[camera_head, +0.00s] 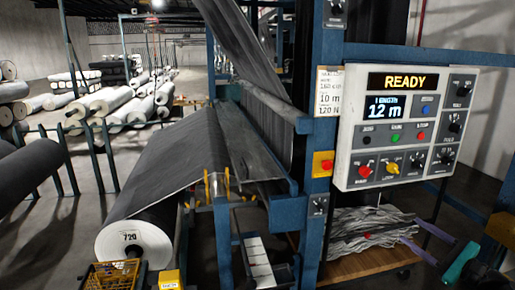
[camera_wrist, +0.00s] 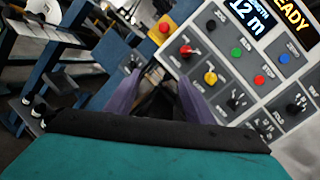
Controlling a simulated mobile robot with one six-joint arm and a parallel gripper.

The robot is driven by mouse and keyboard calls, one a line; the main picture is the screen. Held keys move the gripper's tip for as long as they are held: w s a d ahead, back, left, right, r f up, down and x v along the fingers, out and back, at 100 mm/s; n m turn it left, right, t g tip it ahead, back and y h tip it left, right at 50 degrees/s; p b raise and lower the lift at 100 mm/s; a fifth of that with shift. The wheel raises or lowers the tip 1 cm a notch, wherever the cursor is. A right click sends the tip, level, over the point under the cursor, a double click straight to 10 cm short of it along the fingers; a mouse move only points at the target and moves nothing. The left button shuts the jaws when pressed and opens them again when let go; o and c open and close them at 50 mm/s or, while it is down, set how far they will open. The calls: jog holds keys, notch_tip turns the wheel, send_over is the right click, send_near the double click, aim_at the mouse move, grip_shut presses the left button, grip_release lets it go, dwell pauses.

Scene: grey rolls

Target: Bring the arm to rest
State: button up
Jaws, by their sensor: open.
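My gripper (camera_head: 412,232) is at the lower right of the head view, below the control panel (camera_head: 404,128). Its two purple fingers are apart with nothing visible between them. In the wrist view the fingers (camera_wrist: 160,76) point up toward the panel (camera_wrist: 226,66), with the teal wrist body filling the bottom. The panel shows "READY" and a length of 12 m. It carries red, green, blue and yellow buttons and several knobs. The fingers appear apart from the panel; the exact gap cannot be told.
A blue machine frame (camera_head: 325,130) stands beside the panel. Dark fabric (camera_head: 185,150) runs down to a large roll (camera_head: 133,245) marked 720. Crumpled grey material (camera_head: 360,228) lies on a low wooden cart (camera_head: 368,262). More rolls (camera_head: 115,100) lie at the back left.

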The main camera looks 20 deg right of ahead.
jog(key=w+a+f+n+g+y, duration=0.25)
jog(key=w+a+f+g, duration=0.2)
jog(key=a+f, duration=0.7)
jog(key=w+a+f+n+g+y, duration=0.1)
jog(key=w+a+f+n+g, duration=0.4)
jog(key=a+f, duration=0.65)
jog(key=a+f+n+g, duration=0.25)
jog(key=a+f, duration=0.45)
jog(key=f, duration=0.5)
jog(key=s+a+f+n+g+h, duration=0.1)
jog(key=s+a+f+n+g, duration=0.3)
jog(key=a+f, duration=0.35)
jog(key=s+a+f+n+g, duration=0.3)
jog(key=s+a+f+g, duration=0.1)
jog(key=s+a+f, duration=0.35)
jog(key=s+a+f+n+g+h, duration=0.1)
jog(key=s+f+n+g+h, duration=0.1)
jog(key=s, duration=0.5)
jog(key=s+a+f+n+g+h, duration=0.1)
jog(key=s+f+n+g+h, duration=0.1)
jog(key=s+f+n+h, duration=0.2)
notch_tip(320, 180, down, 4)
jog(key=s+n, duration=0.2)
jog(key=n, duration=0.1)
jog(key=shift+s+a+r, duration=0.15)
jog(key=shift+s+r, duration=0.1)
jog(key=shift+s, duration=0.15)
jog(key=shift+h, duration=0.25)
